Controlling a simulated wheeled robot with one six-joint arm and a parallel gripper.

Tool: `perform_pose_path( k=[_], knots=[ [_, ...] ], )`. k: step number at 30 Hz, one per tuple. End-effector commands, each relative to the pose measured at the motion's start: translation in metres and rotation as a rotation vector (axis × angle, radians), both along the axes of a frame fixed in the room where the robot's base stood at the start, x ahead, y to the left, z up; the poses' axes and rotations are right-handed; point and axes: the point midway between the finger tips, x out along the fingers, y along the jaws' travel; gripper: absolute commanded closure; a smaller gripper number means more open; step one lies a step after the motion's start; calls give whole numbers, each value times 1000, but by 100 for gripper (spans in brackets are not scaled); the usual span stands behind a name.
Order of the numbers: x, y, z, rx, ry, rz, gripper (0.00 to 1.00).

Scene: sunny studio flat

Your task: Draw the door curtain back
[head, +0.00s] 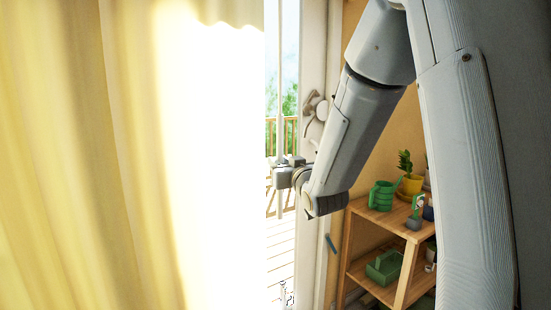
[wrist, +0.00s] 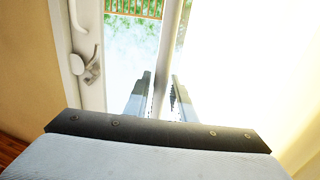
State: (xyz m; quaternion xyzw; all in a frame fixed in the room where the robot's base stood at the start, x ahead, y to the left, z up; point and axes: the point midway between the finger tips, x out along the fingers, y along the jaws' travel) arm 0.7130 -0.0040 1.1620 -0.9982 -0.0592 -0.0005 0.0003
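The pale yellow door curtain (head: 75,150) hangs across the left half of the head view, and its sunlit edge reaches the door opening. It also shows as a bright sheet at the right of the wrist view (wrist: 270,75). A thin, pale upright rod (head: 281,90) hangs just beside the curtain's edge. My gripper (head: 284,176) is at the rod's lower part. In the wrist view the rod (wrist: 174,25) runs between the two fingers of my gripper (wrist: 160,90). The fingers are close on either side; whether they press on it, I cannot tell.
The white door frame (head: 313,60) with a handle (head: 320,110) stands right of the rod. A wooden shelf (head: 385,222) holds a green watering can (head: 383,195) and a yellow plant pot (head: 410,185). A deck (head: 284,240) lies outside the glass.

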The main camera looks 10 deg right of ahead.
Motion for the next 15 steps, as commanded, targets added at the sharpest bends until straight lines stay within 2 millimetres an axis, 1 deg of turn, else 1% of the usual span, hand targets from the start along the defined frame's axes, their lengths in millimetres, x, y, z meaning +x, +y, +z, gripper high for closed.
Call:
perform_pose_path(
  k=[3,7,10,15],
  knots=[
    [17,2,0,0,1,0,77],
    [31,4,0,0,1,0,77],
    [37,4,0,-1,2,0,77],
    [39,5,0,-1,1,0,77]
  ],
)
